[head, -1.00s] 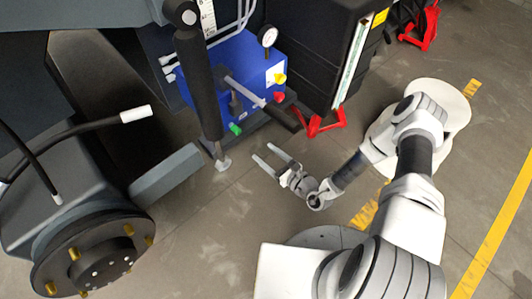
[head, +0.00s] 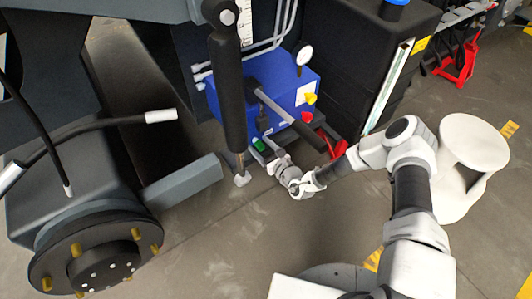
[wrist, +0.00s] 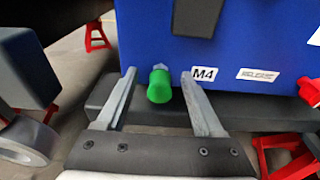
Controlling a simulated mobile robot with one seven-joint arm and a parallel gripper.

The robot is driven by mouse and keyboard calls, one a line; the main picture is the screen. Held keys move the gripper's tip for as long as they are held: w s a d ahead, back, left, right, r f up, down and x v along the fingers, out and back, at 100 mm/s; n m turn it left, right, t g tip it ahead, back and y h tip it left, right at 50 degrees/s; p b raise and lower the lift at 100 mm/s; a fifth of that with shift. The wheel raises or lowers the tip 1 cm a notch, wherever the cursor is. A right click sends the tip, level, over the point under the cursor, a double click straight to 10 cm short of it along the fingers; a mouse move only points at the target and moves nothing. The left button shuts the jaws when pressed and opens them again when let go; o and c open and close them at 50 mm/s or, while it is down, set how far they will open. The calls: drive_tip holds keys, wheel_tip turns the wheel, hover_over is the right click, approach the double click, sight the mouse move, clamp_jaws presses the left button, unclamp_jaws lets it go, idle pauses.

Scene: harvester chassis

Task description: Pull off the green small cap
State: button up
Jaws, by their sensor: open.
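The green small cap (wrist: 160,86) sticks out from the lower front of the blue box, left of a label reading M4, in the wrist view. In the head view the green cap (head: 259,144) shows low on the blue box (head: 283,92). My gripper (wrist: 165,90) is open, with one finger on each side of the cap. Whether either finger touches the cap I cannot tell. In the head view my gripper (head: 264,149) is at the box's lower front, its fingertips beside the cap.
A red cap (head: 307,117) and a yellow cap (head: 310,98) sit farther right on the box. A black-handled lever (head: 285,112) juts out above the gripper. A dark strut (head: 228,90) stands close on the left. Red stands (head: 332,146) are at right.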

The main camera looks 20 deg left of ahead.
sight(262, 149)
drive_tip(key=shift+w+a, duration=0.1)
drive_tip(key=shift+w, duration=0.05)
clamp_jaws()
drive_tip(key=c, duration=0.6)
unclamp_jaws()
clamp_jaws()
idle(0.8)
drive_tip(key=shift+f+p+v, duration=0.15)
drive_tip(key=shift+p+v, duration=0.45)
drive_tip(key=shift+v, duration=0.35)
drive_tip(key=shift+f+p+v, duration=0.15)
drive_tip(key=shift+p+v, duration=0.45)
drive_tip(key=shift+v, duration=0.35)
